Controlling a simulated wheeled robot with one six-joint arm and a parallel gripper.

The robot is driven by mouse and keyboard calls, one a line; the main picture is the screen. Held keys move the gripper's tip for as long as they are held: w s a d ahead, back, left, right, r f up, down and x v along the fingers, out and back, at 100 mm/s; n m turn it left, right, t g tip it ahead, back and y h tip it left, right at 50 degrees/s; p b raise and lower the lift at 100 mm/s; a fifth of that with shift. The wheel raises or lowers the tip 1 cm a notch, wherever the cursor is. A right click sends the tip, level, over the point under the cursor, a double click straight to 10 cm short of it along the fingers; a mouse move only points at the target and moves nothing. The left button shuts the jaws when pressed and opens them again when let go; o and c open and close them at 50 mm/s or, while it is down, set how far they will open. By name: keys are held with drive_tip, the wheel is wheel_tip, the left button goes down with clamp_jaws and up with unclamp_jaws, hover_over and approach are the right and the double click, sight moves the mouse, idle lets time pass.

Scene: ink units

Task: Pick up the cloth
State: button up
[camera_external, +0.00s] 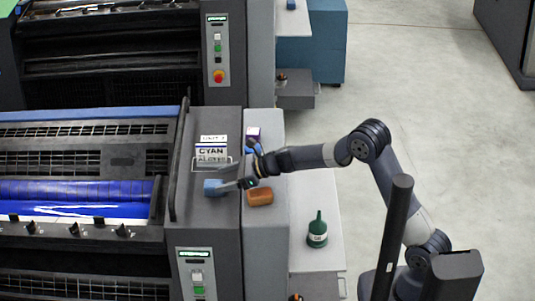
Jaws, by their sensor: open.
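A small folded blue cloth (213,188) lies on the grey top of the press unit, below the CYAN label. My gripper (224,176) reaches in from the right with its fingers spread apart and nothing seen between them. One fingertip is close beside the cloth's right edge; I cannot tell whether it touches. The other finger is over the lower part of the label.
A green bottle (317,231) stands on the pale side shelf (318,266). A raised rail (178,165) runs left of the cloth.

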sight(210, 183)
drive_tip(key=shift+p+x, duration=0.55)
drive_tip(key=shift+x, duration=1.75)
drive_tip(key=shift+s+d, duration=0.1)
drive_tip(key=shift+c, duration=0.3)
drive_tip(key=c, duration=1)
